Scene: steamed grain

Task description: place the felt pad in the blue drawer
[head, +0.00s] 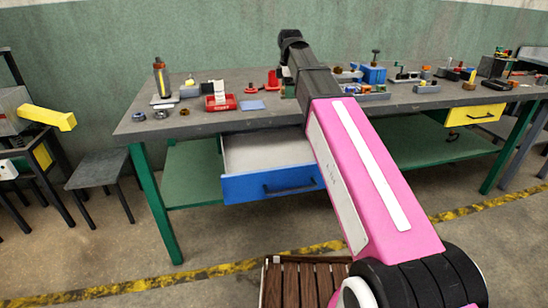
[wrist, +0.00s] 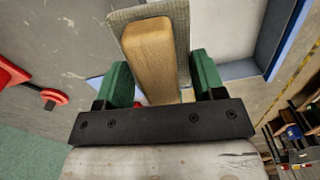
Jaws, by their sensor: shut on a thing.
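My gripper (wrist: 160,76) is shut on the felt pad, a tan wood-like block (wrist: 150,50) with a grey woven layer along its far side. The pad stands between the two green fingers in the wrist view. In the head view my arm hides most of the gripper and the pad. The blue drawer (head: 270,186) is pulled out below the workbench top, left of my arm. Its pale inside looks empty where visible; my arm covers its right end. Its blue edge (wrist: 284,38) shows at upper right in the wrist view, beyond the pad.
The grey workbench top (head: 190,124) carries a red tray (head: 221,103), a blue sheet (head: 251,105), a yellow-and-black tool (head: 160,78) and many small parts. A yellow drawer (head: 475,115) is at right. A stool (head: 97,170) stands left. A slatted wooden crate (head: 300,285) is on the floor.

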